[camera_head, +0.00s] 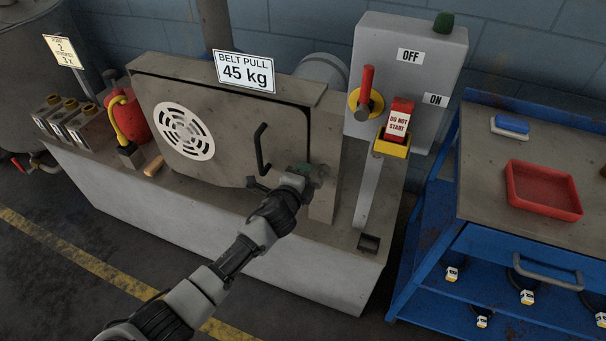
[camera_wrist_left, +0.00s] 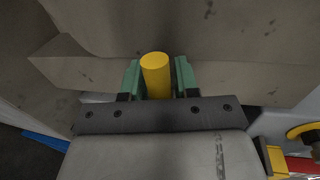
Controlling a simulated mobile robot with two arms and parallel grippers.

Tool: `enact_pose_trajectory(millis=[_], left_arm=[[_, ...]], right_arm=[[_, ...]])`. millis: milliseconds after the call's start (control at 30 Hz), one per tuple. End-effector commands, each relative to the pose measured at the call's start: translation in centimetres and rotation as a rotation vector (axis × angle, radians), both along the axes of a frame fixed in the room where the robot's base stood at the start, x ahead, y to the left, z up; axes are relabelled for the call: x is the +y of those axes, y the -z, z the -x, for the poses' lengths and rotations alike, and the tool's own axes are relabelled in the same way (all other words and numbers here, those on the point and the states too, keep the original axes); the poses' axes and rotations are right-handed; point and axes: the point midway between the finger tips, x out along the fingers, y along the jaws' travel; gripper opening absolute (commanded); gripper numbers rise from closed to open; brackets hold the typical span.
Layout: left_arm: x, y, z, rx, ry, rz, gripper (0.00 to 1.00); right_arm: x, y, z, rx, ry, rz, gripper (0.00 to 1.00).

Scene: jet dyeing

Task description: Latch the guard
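The guard (camera_head: 225,135) is a grey panel with a round white vent grille (camera_head: 184,131) and a black bar handle (camera_head: 262,149). It stands upright against the machine front in the head view. My left gripper (camera_head: 303,170) is at its right edge, just right of the handle. In the left wrist view a yellow cylindrical knob (camera_wrist_left: 156,74), which looks like the latch's, sits between the green fingertips (camera_wrist_left: 159,79). Both fingertips appear to touch its sides. In the head view my gripper hides the knob. My right gripper is not in view.
A grey switch box (camera_head: 405,65) with a red lever (camera_head: 366,86) and a "DO NOT START" tag (camera_head: 397,123) stands right of the guard. A blue cart (camera_head: 455,190) with a red tray (camera_head: 543,190) is farther right.

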Motion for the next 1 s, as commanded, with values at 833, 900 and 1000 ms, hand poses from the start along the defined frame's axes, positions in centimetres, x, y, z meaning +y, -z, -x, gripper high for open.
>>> enact_pose_trajectory(millis=[833,900,1000], left_arm=[[2.2,-1.5,6.9,0.001,0.000,0.003,0.45],[2.5,-1.8,8.0,0.000,0.001,0.004,0.45],[3.0,-1.9,9.2,0.001,0.000,0.003,0.45]], right_arm=[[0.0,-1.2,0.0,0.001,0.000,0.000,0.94],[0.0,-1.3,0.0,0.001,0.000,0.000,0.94],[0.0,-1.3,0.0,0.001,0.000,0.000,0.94]])
